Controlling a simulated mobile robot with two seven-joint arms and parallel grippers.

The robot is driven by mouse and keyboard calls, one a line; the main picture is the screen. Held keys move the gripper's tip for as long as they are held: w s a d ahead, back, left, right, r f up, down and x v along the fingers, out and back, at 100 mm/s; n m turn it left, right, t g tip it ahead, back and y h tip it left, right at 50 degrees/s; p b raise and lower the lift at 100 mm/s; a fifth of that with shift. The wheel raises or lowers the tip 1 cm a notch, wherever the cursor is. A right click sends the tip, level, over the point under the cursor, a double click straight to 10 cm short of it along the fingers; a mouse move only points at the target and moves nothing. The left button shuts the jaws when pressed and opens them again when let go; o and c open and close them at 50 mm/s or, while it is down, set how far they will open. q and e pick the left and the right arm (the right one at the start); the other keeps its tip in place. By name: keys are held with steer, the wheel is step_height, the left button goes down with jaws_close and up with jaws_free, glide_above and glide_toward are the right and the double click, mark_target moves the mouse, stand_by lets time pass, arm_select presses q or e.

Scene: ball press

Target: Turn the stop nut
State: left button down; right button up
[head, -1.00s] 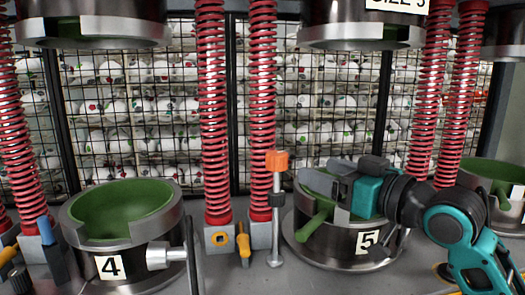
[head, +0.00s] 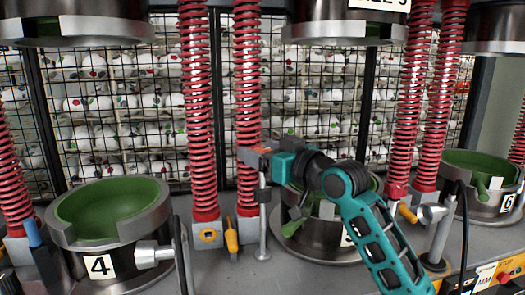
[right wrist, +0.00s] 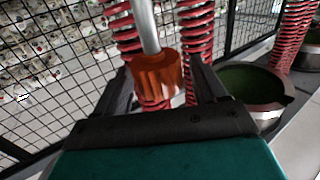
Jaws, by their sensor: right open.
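The stop nut is an orange block at the top of a thin upright metal post (head: 263,230). In the head view it is mostly hidden by my right gripper (head: 258,154). In the right wrist view the orange stop nut (right wrist: 155,76) shows clearly, with the grey rod running through it. My right gripper's fingers (right wrist: 160,85) stand open on both sides of the nut, with a gap visible at least on the right side. Whether either finger touches the nut I cannot tell. My left gripper is not in view.
Red springs (head: 247,110) rise close behind the post. The green-lined mould marked 4 (head: 99,265) stands left, and another mould (head: 320,247) stands behind my right arm. A yellow-handled part (head: 231,238) is beside the post foot. A wire grid with balls closes the back.

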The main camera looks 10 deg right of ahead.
steer(key=shift+c, duration=0.2)
steer(key=shift+c, duration=0.8)
steer(key=c, duration=0.8)
steer(key=shift+o, duration=0.2)
